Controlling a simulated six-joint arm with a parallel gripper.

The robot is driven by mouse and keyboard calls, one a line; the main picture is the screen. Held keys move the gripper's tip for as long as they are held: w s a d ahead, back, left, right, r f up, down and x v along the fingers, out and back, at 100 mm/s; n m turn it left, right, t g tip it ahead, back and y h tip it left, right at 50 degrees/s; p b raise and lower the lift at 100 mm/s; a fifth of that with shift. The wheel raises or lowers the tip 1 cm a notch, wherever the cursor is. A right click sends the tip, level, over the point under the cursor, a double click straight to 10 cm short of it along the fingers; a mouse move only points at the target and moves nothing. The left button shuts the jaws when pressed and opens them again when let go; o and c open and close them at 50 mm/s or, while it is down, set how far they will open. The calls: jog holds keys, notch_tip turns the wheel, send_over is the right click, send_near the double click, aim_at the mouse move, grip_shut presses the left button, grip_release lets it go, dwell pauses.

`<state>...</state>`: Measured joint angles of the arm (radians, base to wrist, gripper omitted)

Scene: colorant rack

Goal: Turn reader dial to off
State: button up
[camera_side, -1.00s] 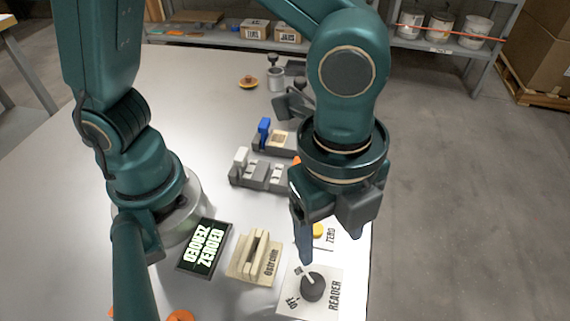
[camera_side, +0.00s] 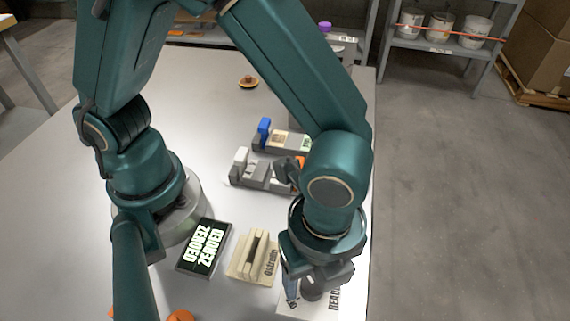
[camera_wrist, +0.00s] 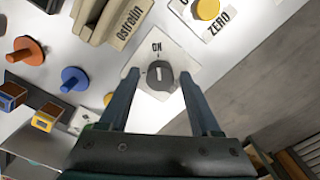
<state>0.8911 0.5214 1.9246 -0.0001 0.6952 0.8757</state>
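The reader dial (camera_wrist: 158,76) is a dark round knob with a light pointer mark, on a white plate (camera_wrist: 188,58) in the wrist view. The pointer mark points up toward the "ON" lettering. In the side view the dark dial (camera_side: 312,289) is partly hidden by my gripper, beside the "READER" lettering. My gripper (camera_wrist: 159,78) is open, with one finger on each side of the dial in the wrist view and gaps visible between them. In the side view its fingers reach down at the plate. I cannot tell whether they touch the dial.
A yellow button (camera_wrist: 206,8) with a "ZERO" label is near the dial. Orange (camera_wrist: 28,50) and blue (camera_wrist: 73,79) pieces lie left in the wrist view.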

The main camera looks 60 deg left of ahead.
grip_shut()
jog(key=n, duration=0.4)
jog(key=shift+n, duration=0.4)
jog(key=n, duration=0.9)
jog(key=shift+s, duration=0.1)
jog(key=shift+n, duration=2)
jog(key=shift+o, duration=1.6)
grip_release()
